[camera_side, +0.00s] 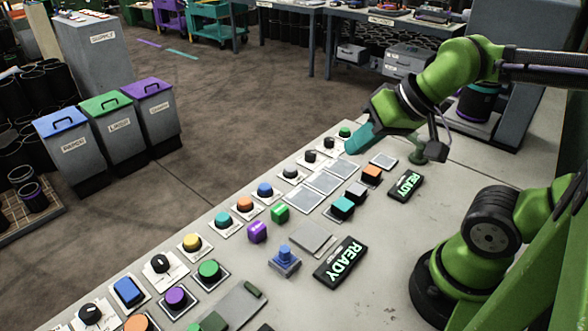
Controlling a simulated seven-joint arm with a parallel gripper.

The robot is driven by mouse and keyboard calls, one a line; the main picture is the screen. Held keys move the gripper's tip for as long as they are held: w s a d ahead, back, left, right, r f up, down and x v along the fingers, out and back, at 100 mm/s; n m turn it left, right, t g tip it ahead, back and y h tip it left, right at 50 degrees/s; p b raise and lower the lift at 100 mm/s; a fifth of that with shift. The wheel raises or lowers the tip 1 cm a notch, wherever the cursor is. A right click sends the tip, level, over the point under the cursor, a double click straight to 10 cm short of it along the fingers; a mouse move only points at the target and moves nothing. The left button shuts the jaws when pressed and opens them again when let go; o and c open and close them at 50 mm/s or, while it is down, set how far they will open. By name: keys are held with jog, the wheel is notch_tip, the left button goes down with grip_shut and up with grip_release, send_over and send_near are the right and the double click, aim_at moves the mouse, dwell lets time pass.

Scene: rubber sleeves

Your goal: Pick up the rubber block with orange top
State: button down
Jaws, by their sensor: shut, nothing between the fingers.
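The rubber block with orange top (372,172) sits on the grey table, at the right end of a short row of blocks. Its sides are dark. My gripper (354,142) is shut and empty, with teal fingers pointing down and left. In the picture it is above and slightly left of the orange-topped block, apart from it. I cannot tell its exact height above the table.
Beside the orange-topped block are a grey-topped block (357,189) and a teal-topped block (343,206). Flat grey pads (322,182) lie to the left. Several coloured knobs and buttons (265,189) line the table's far edge.

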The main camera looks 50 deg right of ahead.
jog(key=shift+c, duration=2.2)
grip_release()
jog(key=n+g+h, duration=0.2)
jog(key=n+g, duration=0.3)
jog(key=g, duration=0.2)
send_over(374, 171)
jog(key=f, duration=1.7)
jog(key=shift+w+d+f, duration=0.3)
jog(key=shift+d+f, duration=0.05)
jog(key=shift+s+a+f, duration=0.15)
jog(key=shift+a+f, duration=0.05)
jog(key=shift+f, duration=1.15)
jog(key=shift+s+a+f, duration=0.1)
jog(key=shift+a+f, duration=0.05)
jog(key=shift+f, duration=1.15)
